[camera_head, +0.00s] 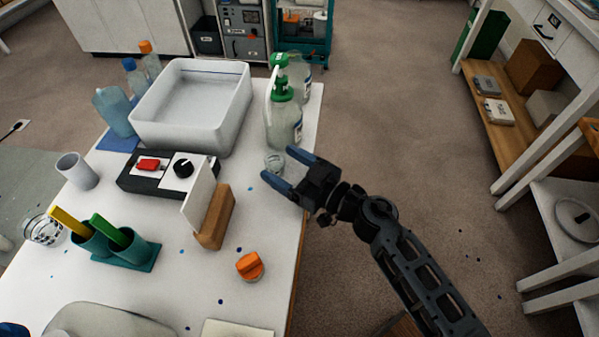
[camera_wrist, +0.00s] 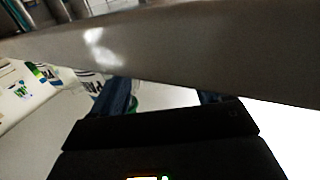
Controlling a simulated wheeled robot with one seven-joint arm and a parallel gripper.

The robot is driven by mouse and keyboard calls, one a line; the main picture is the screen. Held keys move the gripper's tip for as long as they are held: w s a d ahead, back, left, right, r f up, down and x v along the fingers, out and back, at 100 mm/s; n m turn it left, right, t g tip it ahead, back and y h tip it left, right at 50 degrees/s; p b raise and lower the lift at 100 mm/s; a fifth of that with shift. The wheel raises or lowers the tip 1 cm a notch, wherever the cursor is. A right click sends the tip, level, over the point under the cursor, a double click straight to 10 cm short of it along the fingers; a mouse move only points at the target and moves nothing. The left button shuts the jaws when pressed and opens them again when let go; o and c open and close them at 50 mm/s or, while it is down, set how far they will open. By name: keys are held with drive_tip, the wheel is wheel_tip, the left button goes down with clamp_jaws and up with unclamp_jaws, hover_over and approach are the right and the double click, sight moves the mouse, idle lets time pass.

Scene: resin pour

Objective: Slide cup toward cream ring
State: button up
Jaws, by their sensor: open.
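A small clear cup (camera_head: 274,163) stands near the right edge of the white table, just in front of the green-capped jugs. My gripper (camera_head: 279,162) reaches in from the right with its blue fingers apart. In the head view the cup appears between or just beyond the fingertips; I cannot tell whether they touch it. In the wrist view the open fingers (camera_wrist: 161,98) show, but the cup cannot be made out. I cannot make out a cream ring in either view.
Green-capped jugs (camera_head: 284,122) stand close behind my gripper. A wooden block with a white panel (camera_head: 215,218), a black control box (camera_head: 143,184) and an orange knob (camera_head: 250,266) are on the table (camera_head: 270,210). A white basin (camera_head: 165,136) is behind. The table's right edge is close.

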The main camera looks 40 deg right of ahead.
sight(283, 165)
drive_tip(key=shift+x, duration=1.5)
drive_tip(key=shift+c, duration=0.3)
drive_tip(key=c, duration=0.9)
